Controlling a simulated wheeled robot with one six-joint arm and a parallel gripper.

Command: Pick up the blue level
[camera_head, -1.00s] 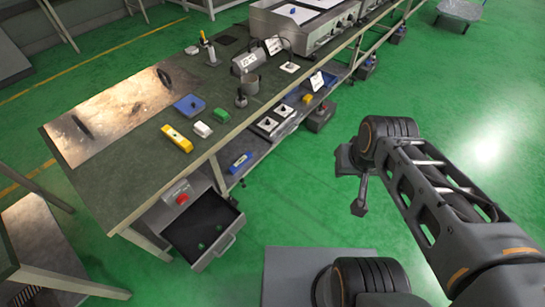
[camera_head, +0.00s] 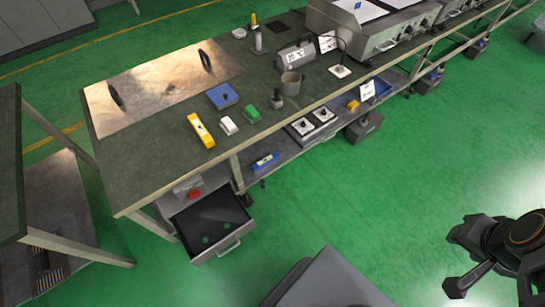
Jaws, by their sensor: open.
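The blue level (camera_head: 265,161) lies on the lower shelf under the long workbench, near the shelf's front edge and just right of a bench leg. It is a short blue bar with pale marks. My gripper (camera_head: 453,262) is at the lower right edge of the view, open and empty, over the green floor. It is well to the right of the blue level and apart from it. Part of my arm is cut off by the frame edge.
On the bench top (camera_head: 150,170) lie a yellow level (camera_head: 201,131), a blue box (camera_head: 222,96), a white block (camera_head: 229,125) and a green block (camera_head: 252,114). An open drawer (camera_head: 213,227) juts out left of the shelf.

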